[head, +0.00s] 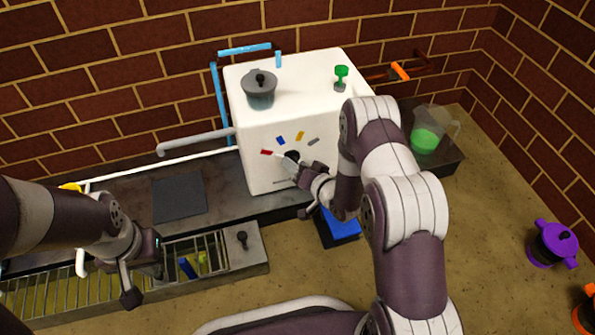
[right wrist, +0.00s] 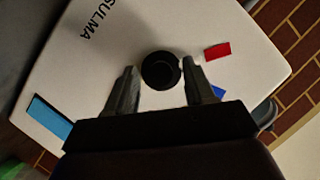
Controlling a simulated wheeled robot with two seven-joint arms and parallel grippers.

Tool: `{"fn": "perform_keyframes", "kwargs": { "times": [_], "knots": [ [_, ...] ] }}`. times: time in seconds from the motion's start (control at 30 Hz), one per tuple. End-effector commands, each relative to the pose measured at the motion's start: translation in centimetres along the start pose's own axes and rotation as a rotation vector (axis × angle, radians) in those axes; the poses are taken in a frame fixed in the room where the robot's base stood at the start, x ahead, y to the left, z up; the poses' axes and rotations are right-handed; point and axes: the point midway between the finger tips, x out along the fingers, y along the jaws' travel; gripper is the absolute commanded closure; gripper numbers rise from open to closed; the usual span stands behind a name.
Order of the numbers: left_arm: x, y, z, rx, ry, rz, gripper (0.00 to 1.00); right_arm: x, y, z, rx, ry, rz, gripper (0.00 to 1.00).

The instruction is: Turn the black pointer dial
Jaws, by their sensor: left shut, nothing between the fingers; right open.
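The black pointer dial (head: 292,155) is on the front face of a white box (head: 262,175). In the right wrist view the dial (right wrist: 161,70) is round and dark, with a small pale mark at its side towards the red patch (right wrist: 217,51). My right gripper (head: 291,167) is open at the box front. Its fingers (right wrist: 160,74) lie on either side of the dial in that view; I cannot tell whether they touch it. My left gripper (head: 138,284) is shut and empty, low at the left.
A lidded grey pot (head: 260,90) and a green-topped item (head: 341,76) stand on the box. A wire-bottomed tray (head: 245,255) lies near my left gripper. The right counter has free room.

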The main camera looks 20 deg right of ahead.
Motion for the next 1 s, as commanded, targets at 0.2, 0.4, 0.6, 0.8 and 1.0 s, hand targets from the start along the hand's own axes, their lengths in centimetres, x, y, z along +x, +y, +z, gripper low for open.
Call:
{"fn": "perform_keyframes", "kwargs": {
  "times": [0.2,0.4,0.6,0.8,1.0],
  "knots": [
    [-0.1,0.0,0.0,0.000,0.000,0.000,1.00,0.0,-0.1,-0.1,0.000,0.000,0.000,0.46],
    [-0.1,0.0,0.0,0.000,0.000,0.000,1.00,0.0,0.0,-0.1,-0.001,0.000,0.000,1.00],
    [-0.1,0.0,0.0,0.000,0.000,0.000,1.00,0.0,-0.1,-0.1,0.008,0.000,-0.004,1.00],
    [-0.6,0.0,-0.1,0.000,0.000,0.000,1.00,-0.1,0.0,-0.1,0.074,0.003,-0.034,1.00],
    [-1.2,0.0,-0.1,0.000,0.000,0.000,1.00,-0.1,0.1,0.0,0.204,0.008,-0.093,1.00]
  ]
}}
